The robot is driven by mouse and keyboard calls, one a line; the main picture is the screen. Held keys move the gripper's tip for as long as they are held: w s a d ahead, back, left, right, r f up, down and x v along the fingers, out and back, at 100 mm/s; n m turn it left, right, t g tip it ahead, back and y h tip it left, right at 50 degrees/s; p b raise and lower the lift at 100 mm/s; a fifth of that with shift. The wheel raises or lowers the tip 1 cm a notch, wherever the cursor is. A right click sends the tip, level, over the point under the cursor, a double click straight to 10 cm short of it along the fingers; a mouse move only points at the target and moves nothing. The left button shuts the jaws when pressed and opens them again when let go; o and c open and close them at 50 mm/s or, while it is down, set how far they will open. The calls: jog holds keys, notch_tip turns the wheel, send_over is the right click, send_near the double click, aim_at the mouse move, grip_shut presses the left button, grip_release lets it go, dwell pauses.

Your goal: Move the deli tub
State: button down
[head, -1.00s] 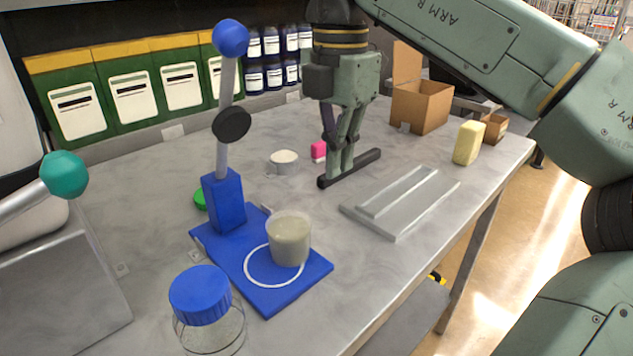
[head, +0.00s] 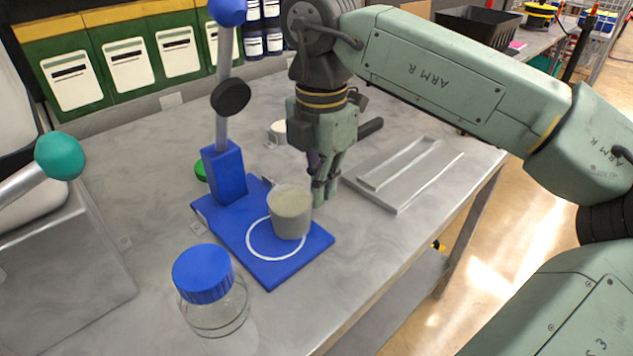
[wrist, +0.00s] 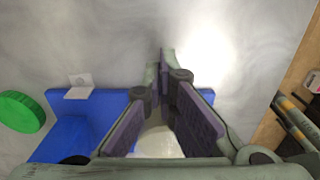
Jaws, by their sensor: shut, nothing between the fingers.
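The deli tub (head: 290,214), a translucent cup with pale grey contents, stands upright on the blue stand base (head: 268,272), over the back right part of its white ring. My gripper (head: 320,195) points down just behind and to the right of the tub, its fingers closed together and empty. In the head view I cannot tell whether they touch the tub. In the wrist view the fingers (wrist: 165,62) meet at their tips, and part of the tub (wrist: 160,146) shows between them near the bottom. The blue base (wrist: 110,105) is partly hidden by the fingers.
A blue post with a rod and blue ball (head: 228,10) rises left of the tub. A blue-lidded glass jar (head: 205,285) stands in front. A grey metal tray (head: 405,178) lies to the right, and a small white-filled dish (head: 278,131) behind. The table's front right is clear.

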aim_at(301, 186)
jog(key=shift+s+a, duration=0.25)
jog(key=shift+s, duration=0.05)
jog(key=shift+a, duration=0.1)
jog(key=shift+s+a+f, duration=0.1)
jog(key=shift+s+a, duration=0.15)
jog(key=shift+s, duration=0.05)
jog(key=shift+s+a+b, duration=0.55)
jog(key=shift+s+a, duration=0.3)
jog(key=shift+a, duration=0.05)
jog(key=shift+w+d, duration=0.1)
jog(key=shift+d, duration=0.05)
